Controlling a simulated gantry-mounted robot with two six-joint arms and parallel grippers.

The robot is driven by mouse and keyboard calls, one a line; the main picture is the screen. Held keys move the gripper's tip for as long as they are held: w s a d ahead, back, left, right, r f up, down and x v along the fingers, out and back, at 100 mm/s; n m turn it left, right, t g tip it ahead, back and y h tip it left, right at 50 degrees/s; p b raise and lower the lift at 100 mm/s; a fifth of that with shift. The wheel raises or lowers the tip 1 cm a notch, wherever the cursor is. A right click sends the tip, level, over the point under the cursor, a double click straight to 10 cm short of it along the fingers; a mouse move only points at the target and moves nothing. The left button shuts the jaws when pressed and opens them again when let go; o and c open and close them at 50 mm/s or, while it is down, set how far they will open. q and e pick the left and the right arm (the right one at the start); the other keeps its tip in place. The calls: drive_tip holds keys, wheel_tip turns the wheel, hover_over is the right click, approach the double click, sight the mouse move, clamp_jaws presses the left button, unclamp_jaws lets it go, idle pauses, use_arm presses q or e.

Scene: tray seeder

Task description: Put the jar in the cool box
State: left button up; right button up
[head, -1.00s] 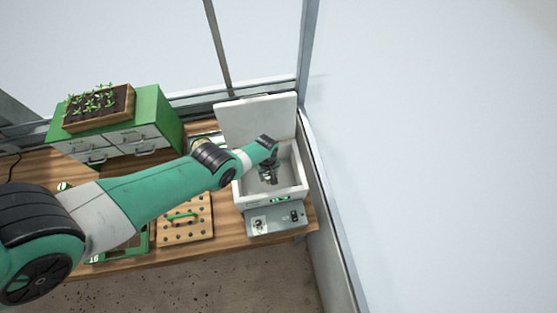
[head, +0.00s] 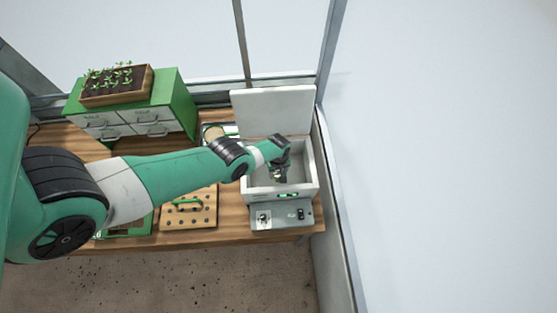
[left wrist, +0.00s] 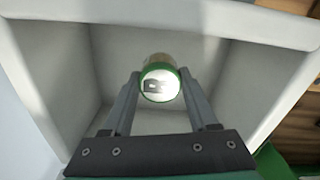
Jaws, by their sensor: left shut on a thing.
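The white cool box (head: 309,172) stands at the right end of the bench with its lid (head: 273,110) raised at the back. My left gripper (head: 281,173) reaches down into the open box in the head view. In the left wrist view, my left gripper (left wrist: 159,88) is shut on the jar (left wrist: 160,83), whose green-rimmed, pale round end faces the camera. The box's inner walls (left wrist: 70,75) surround the jar there. I cannot tell whether the jar touches the box floor. The jar is hard to make out in the head view. My right gripper is not in view.
A grey control panel (head: 281,216) sits in front of the box. A wooden board with holes (head: 189,214) lies to its left. A green drawer cabinet (head: 172,100) carrying a seedling tray (head: 116,101) stands at the back left. Window posts rise behind the box.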

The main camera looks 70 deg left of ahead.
use_arm(q)
drive_tip(key=o, duration=1.4)
drive_tip(key=shift+f, duration=0.1)
